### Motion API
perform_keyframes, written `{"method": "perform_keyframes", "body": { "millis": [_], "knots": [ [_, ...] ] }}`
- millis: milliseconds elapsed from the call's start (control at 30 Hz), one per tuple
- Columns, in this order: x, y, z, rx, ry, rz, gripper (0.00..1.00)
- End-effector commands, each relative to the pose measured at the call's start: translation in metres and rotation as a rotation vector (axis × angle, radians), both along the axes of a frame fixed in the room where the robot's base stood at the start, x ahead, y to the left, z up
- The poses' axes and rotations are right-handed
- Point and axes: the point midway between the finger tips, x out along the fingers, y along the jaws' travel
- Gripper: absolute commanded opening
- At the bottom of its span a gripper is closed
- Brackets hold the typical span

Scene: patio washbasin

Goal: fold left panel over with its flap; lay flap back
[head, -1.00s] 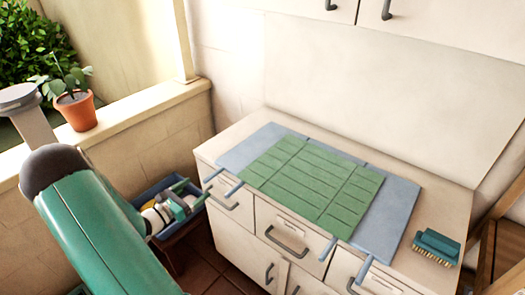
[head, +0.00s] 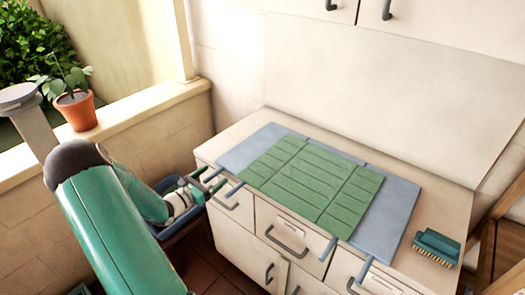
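A flat mat lies on the counter, with a green slatted middle (head: 305,180) between a blue left part (head: 250,146) and a blue right part (head: 390,222). Darker seams run across the green. Short blue-grey bars stick out past the front edge: two at the left (head: 232,191) and two at the right (head: 328,249). All parts look flat. My gripper (head: 206,180) is off the counter's left front corner, close to the left bars. Its two fingers look apart with nothing visible between them. I cannot tell whether a finger touches a bar.
A blue tub (head: 188,224) stands low, left of the counter, partly behind my arm. A teal brush (head: 437,244) lies on the counter (head: 410,268) at the right. A potted plant (head: 75,108) stands on the ledge. Drawer handles (head: 286,241) project from the counter's front.

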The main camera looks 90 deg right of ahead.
Motion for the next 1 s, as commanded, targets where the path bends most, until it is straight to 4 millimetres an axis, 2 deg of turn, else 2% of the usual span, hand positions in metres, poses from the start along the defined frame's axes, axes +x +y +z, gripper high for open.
{"method": "perform_keyframes", "body": {
  "millis": [33, 67, 400, 633, 867, 1000],
  "knots": [
    [0.000, 0.000, 0.000, 0.000, 0.000, 0.000, 0.74],
    [0.000, 0.000, 0.000, 0.000, 0.000, 0.000, 0.68],
    [0.000, 0.000, 0.000, 0.000, 0.000, 0.000, 0.02],
    [0.000, 0.000, 0.004, -0.001, -0.001, 0.000, 0.03],
    [-0.001, 0.002, 0.031, -0.003, 0.000, 0.000, 0.03],
    [-0.002, 0.002, 0.038, 0.001, 0.001, -0.001, 0.03]
  ]
}}
